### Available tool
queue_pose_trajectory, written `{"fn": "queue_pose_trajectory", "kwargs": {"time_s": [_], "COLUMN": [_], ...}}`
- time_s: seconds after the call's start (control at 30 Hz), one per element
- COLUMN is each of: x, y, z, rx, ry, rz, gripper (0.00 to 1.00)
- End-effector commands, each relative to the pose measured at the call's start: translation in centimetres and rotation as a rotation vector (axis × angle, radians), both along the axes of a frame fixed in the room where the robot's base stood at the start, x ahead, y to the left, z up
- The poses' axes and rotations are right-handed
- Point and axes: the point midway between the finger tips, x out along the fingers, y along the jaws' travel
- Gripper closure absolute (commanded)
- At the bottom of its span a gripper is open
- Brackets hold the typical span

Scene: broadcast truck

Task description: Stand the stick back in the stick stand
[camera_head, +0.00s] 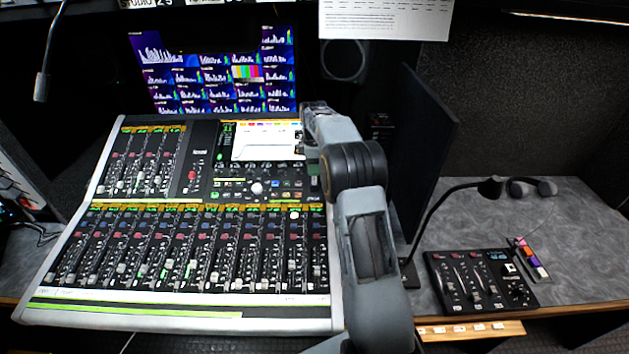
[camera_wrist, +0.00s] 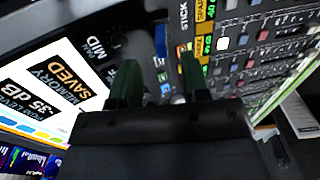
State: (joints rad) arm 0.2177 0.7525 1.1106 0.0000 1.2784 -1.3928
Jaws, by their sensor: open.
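My gripper (camera_wrist: 160,82) is open, its two dark green fingers pointing at the mixing console (camera_head: 190,312) near the right edge of its lit screen. In the head view my arm hides most of it. A console label reading "STICK" (camera_wrist: 184,17) shows just beyond the fingers. A small rack with colored pieces (camera_head: 530,258), possibly the stick stand, sits on the right desk.
A small control box (camera_head: 480,281) stands left of the rack. A thin dark monitor (camera_head: 425,150) and a gooseneck lamp (camera_head: 450,195) rise between console and right desk. Headphones (camera_head: 531,187) lie at the back. The grey desk top (camera_head: 590,225) is clear at the right.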

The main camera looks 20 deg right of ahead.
Motion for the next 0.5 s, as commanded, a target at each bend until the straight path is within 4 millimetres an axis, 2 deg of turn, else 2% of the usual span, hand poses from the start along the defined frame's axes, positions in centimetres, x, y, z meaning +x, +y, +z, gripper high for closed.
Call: {"fn": "queue_pose_trajectory", "kwargs": {"time_s": [0.17, 0.4, 0.5], "x": [-0.1, -0.2, -0.2], "y": [0.0, 0.0, 0.0], "z": [-1.1, -4.3, -5.0], "rx": [0.001, 0.001, 0.0], "ry": [0.002, 0.002, 0.001], "rz": [0.0, -0.001, -0.001], "gripper": [0.57, 0.57, 0.57]}}
